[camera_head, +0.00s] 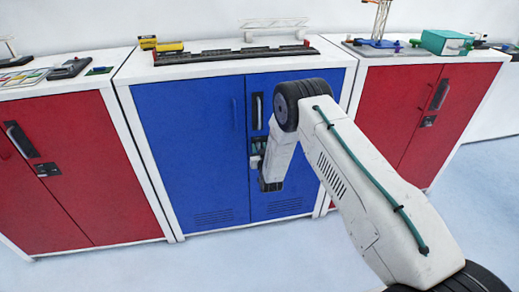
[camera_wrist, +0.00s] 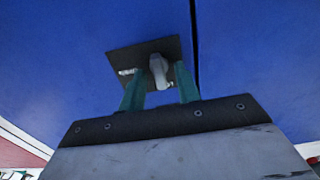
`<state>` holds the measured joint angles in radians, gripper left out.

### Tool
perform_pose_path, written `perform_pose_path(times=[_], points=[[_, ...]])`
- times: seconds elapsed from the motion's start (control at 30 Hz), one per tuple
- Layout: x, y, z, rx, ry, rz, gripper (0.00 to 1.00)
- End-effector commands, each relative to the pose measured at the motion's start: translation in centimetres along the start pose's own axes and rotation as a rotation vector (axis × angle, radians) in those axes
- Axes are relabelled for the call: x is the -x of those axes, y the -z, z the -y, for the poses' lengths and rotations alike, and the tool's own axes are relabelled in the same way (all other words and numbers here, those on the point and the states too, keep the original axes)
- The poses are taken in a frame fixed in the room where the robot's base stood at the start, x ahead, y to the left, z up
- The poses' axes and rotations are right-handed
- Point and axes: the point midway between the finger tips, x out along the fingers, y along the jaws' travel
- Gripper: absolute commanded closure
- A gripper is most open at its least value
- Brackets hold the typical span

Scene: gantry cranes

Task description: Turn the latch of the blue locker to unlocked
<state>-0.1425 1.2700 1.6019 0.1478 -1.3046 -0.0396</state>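The blue locker (camera_head: 190,140) stands in the middle of the head view with both doors shut. Its latch (camera_wrist: 158,70) is a grey knob on a dark plate (camera_wrist: 150,50) beside the door seam in the wrist view. The knob points down the picture, with a pale mark left of it on the plate. My gripper (camera_wrist: 159,75) has its two green fingers apart, one each side of the knob, with a visible gap at least on the left. In the head view my gripper (camera_head: 256,152) is at the latch, which my arm and fingers largely hide.
A dark-framed door handle (camera_head: 257,110) sits just above my gripper. Red lockers stand left (camera_head: 65,165) and right (camera_head: 400,110) of the blue one. Model tracks (camera_head: 235,53) lie on the blue locker's top. The floor in front is clear.

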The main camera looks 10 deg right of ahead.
Motion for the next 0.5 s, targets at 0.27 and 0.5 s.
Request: perform_pose_path(times=[0.27, 0.5], points=[[-0.03, -0.03, -0.01, 0.000, 0.000, 0.001, 0.81], [-0.02, -0.03, -0.02, -0.002, 0.000, 0.001, 1.00]])
